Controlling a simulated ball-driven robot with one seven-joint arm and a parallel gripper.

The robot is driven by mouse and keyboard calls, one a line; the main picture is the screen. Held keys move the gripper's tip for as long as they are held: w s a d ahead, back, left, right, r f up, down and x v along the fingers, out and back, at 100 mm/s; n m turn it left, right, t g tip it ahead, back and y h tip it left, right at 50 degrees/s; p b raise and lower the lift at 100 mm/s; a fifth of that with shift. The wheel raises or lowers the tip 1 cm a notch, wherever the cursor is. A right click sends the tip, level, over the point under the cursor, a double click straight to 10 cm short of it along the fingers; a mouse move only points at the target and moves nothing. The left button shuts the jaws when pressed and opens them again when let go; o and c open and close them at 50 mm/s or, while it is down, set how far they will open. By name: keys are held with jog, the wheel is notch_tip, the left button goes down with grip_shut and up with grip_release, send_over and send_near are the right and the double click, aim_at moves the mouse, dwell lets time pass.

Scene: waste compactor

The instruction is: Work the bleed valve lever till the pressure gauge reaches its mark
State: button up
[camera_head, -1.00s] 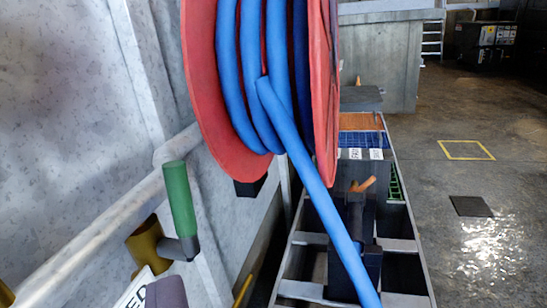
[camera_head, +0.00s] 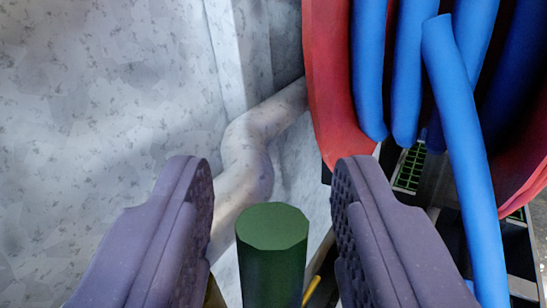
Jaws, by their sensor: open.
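The green lever handle (camera_head: 271,255) stands upright at the bottom middle, its flat top facing me. My gripper (camera_head: 274,200) is open, with one dark finger pad on each side of the handle. The pressure gauge is not in view.
A pale pipe (camera_head: 245,155) runs along the mottled grey wall (camera_head: 100,80) behind the handle.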

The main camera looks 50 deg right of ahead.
grip_shut()
jog(key=shift+d+r+m+g+y+p, duration=0.3)
jog(key=shift+d+m+y+p, duration=0.15)
jog(key=shift+p, duration=0.75)
jog(key=shift+d+f+p, duration=0.1)
jog(key=shift+d+p, duration=0.2)
jog(key=shift+p, duration=0.3)
jog(key=shift+d+f+m+y+p, duration=0.15)
jog(key=shift+f+m+y+p, duration=0.2)
jog(key=shift+f+y, duration=0.15)
grip_release()
